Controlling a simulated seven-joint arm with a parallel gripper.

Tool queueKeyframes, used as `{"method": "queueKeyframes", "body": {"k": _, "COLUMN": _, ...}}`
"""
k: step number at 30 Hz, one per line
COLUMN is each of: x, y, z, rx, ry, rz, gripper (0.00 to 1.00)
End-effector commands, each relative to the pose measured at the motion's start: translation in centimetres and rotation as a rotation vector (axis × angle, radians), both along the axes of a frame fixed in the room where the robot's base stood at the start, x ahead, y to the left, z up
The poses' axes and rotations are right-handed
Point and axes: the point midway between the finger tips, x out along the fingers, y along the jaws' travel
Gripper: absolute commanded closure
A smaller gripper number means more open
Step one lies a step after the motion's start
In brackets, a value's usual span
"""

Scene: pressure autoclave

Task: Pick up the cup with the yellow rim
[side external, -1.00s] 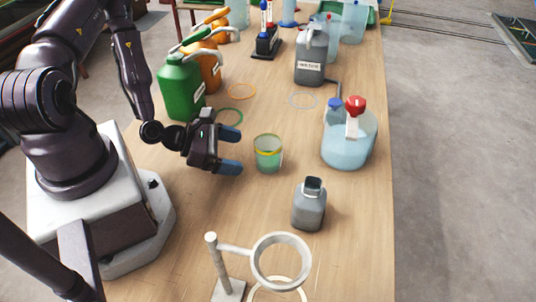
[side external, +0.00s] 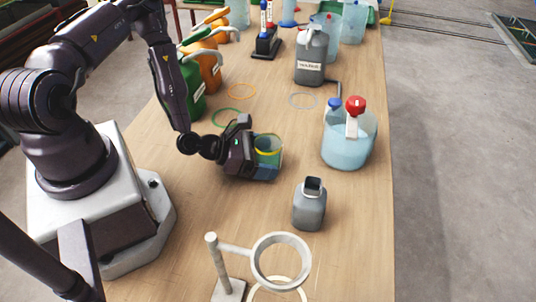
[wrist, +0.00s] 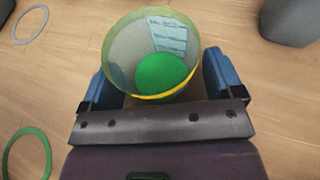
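The cup with the yellow rim (side external: 268,145) stands upright on the wooden table and is see-through with a green bottom. In the wrist view the cup (wrist: 153,60) sits between the two blue fingers, with its yellow rim facing the camera. My gripper (side external: 265,160) is around the cup, low over the table. In the wrist view my gripper (wrist: 158,80) has one finger on each side, spread apart, with a small gap showing by the cup's wall. The lower part of the cup is partly hidden by the near finger in the side view.
A grey bottle (side external: 309,205) stands nearby at the front right, and a ring stand (side external: 281,262) is at the front. A clear jug with a red cap (side external: 348,140) is to the right. Green (side external: 190,95) and orange (side external: 208,68) containers stand behind my arm.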

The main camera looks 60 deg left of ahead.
Motion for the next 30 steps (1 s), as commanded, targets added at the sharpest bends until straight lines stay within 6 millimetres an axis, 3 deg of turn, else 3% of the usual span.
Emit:
{"method": "queueKeyframes", "body": {"k": 1, "x": 0.0, "y": 0.0, "z": 0.0, "rx": 0.0, "ry": 0.0, "rz": 0.0, "gripper": 0.24}}
{"method": "queueKeyframes", "body": {"k": 6, "x": 0.0, "y": 0.0, "z": 0.0, "rx": 0.001, "ry": 0.0, "rz": 0.0, "gripper": 0.63}}
{"method": "queueKeyframes", "body": {"k": 7, "x": 0.0, "y": 0.0, "z": 0.0, "rx": 0.001, "ry": 0.0, "rz": 0.0, "gripper": 0.67}}
{"method": "queueKeyframes", "body": {"k": 17, "x": 0.0, "y": 0.1, "z": 0.7, "rx": 0.002, "ry": -0.002, "rz": 0.0, "gripper": 0.67}}
{"method": "queueKeyframes", "body": {"k": 30, "x": 0.0, "y": 0.1, "z": 8.6, "rx": 0.003, "ry": -0.002, "rz": 0.001, "gripper": 0.67}}
